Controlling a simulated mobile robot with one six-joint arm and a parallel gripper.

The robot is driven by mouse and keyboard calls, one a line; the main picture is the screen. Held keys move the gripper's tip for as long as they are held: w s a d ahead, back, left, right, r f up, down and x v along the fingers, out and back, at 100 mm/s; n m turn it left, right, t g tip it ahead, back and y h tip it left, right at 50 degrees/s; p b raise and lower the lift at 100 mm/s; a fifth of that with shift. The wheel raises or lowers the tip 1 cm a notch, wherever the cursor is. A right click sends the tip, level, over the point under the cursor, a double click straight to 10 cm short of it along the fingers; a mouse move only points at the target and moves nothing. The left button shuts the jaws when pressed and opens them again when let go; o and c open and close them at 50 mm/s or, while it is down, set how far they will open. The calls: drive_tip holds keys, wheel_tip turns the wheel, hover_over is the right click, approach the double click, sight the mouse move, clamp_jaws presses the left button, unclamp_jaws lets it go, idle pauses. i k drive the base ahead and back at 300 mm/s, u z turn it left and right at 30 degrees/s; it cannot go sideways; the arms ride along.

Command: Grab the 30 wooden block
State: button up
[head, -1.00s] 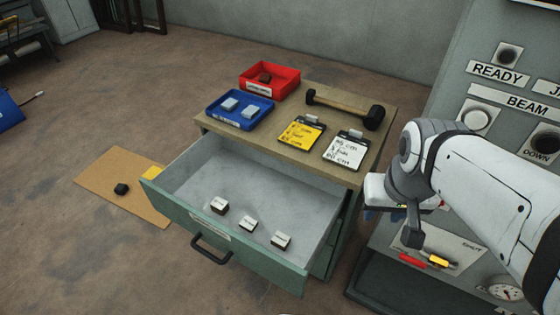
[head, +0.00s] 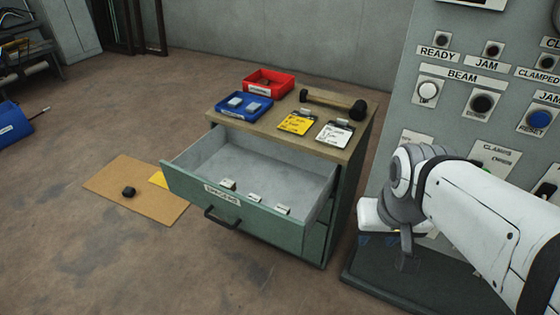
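Several small light-topped blocks are in view, but none has a readable number, so I cannot tell which is the 30 block. Three blocks with white tops stand along the front of the open drawer (head: 250,164): a left one (head: 228,184), a middle one (head: 254,198) and a right one (head: 283,210). Their material is not clear. My gripper (head: 378,240) is at the right, apart from the drawer and in front of the control panel. Its fingers are mostly hidden behind my arm, so their opening does not show.
A control panel (head: 480,75) stands right. A brown mat (head: 135,190) with a dark object lies left.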

sight(285, 210)
drive_tip(key=z, duration=0.15)
drive_tip(key=i, duration=0.85)
drive_tip(key=u, duration=0.05)
